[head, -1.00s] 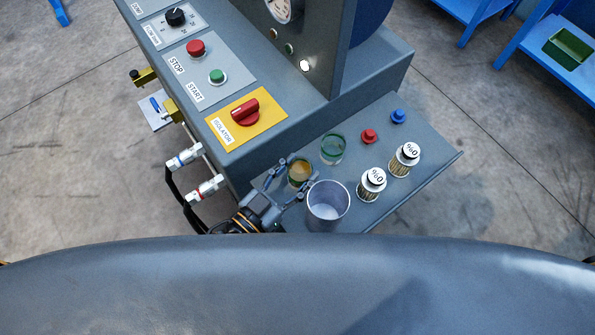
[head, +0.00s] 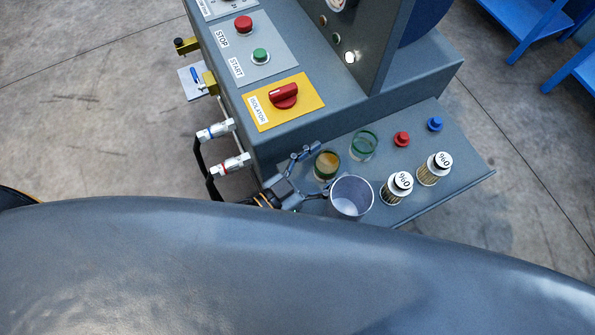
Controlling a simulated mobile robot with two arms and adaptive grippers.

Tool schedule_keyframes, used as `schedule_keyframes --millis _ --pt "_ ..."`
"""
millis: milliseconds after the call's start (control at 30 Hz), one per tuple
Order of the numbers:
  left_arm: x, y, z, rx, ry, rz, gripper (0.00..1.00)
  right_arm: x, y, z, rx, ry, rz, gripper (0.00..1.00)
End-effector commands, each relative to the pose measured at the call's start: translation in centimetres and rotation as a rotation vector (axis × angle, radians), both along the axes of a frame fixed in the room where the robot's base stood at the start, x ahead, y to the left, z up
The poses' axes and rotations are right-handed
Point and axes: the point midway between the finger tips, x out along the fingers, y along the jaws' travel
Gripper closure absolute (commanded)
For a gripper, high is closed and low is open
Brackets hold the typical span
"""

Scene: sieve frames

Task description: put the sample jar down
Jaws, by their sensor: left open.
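A glass sample jar (head: 327,166) with amber contents and a dark green rim stands upright on the grey shelf (head: 455,185) of the machine. My left gripper (head: 318,170) is open, with one finger on the far left side of the jar and the other on its near side. I cannot tell whether either finger touches the glass. A second, clear jar with a green rim (head: 363,146) stands behind it to the right. My right gripper is not in view.
A grey metal cup (head: 351,198) stands close to the near finger. Two filter cartridges marked 960 (head: 397,188) (head: 434,169), a red cap (head: 401,139) and a blue cap (head: 435,124) are to the right. The control panel (head: 262,62) rises behind.

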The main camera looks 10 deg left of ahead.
Motion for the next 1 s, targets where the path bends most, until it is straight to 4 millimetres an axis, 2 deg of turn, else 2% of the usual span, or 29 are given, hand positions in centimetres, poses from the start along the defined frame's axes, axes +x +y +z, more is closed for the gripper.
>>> schedule_keyframes --millis 33,167,400,600,767,1000 --pt "0.0 0.0 0.5 0.000 -0.001 0.000 0.29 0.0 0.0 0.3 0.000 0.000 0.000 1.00" --pt "-1.4 1.2 0.0 0.000 0.005 0.000 0.29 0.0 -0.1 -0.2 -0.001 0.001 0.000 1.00" --pt "-5.4 4.6 -0.1 0.002 0.006 0.000 0.29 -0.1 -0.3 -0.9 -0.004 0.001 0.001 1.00" --pt "-7.9 6.9 0.1 0.001 0.003 0.000 0.29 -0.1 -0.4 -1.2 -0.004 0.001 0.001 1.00" --pt "-8.9 7.8 0.2 0.000 0.001 0.000 0.29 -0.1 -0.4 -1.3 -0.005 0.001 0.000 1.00" --pt "-9.0 7.9 0.3 0.000 -0.001 0.000 0.29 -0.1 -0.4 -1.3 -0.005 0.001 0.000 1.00"
